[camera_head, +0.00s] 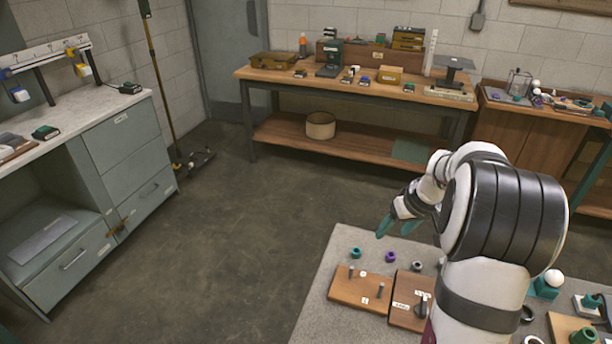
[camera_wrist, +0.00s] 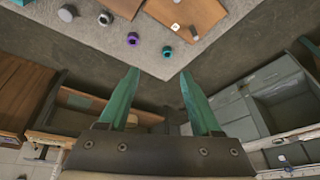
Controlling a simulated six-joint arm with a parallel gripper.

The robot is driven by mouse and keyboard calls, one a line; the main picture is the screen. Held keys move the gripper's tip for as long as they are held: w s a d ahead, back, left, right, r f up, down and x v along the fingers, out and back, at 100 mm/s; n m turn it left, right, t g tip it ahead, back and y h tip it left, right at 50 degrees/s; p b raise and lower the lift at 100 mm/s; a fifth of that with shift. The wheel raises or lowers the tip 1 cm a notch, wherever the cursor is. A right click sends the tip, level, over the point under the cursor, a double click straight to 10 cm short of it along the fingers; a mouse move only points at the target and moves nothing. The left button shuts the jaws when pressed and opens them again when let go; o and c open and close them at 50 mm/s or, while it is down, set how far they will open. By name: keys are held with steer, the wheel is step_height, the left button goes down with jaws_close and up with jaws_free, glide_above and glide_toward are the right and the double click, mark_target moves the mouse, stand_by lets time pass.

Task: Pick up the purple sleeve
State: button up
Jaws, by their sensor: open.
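The purple sleeve (camera_head: 390,257) is a small short ring with a dark opening, standing on the grey tabletop (camera_head: 345,245) near its far edge. It also shows in the wrist view (camera_wrist: 133,39), above the left fingertip. My gripper (camera_head: 396,228) is open and empty, with two teal fingers. It hangs above and beyond the purple sleeve in the head view, apart from it. In the wrist view the fingertips (camera_wrist: 160,73) are spread wide with nothing between them.
A teal sleeve (camera_head: 356,253) stands left of the purple one, and a dark green-grey sleeve (camera_head: 417,266) stands right. A wooden board with pegs (camera_head: 363,287) lies in front, beside a second board (camera_head: 405,312). My arm hides part of the table's right side.

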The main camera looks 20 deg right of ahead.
glide_toward(391, 261)
steer(key=shift+h, duration=0.3)
steer(key=x, duration=0.4)
steer(key=w+x, duration=0.1)
steer(key=x, duration=0.2)
steer(key=shift+w+f, duration=0.15)
steer(key=shift+w, duration=0.05)
jaws_close()
